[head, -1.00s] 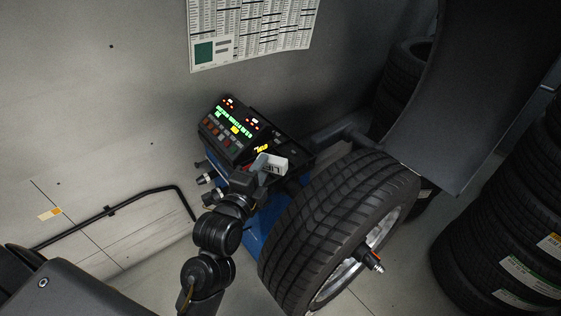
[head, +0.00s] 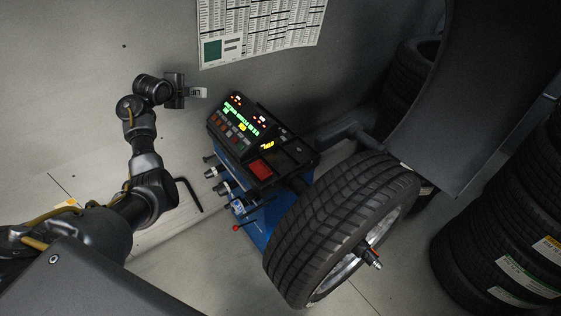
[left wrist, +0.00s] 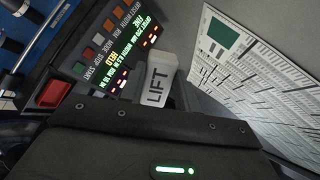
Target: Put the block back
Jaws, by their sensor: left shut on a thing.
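The block (head: 199,92) is a small pale piece marked LIFT. My left gripper (head: 184,93) is shut on it, in front of the grey wall and to the left of the balancer's display panel in the head view. In the left wrist view the block (left wrist: 157,82) stands out past the gripper's dark body, its lettering facing the camera. My right gripper is in neither view.
The wheel balancer (head: 240,122) has a lit panel and a tray holding a red square (head: 261,169). A tyre (head: 335,225) is mounted on it. Tyre stacks (head: 510,220) stand at right. A printed chart (head: 255,30) hangs on the wall.

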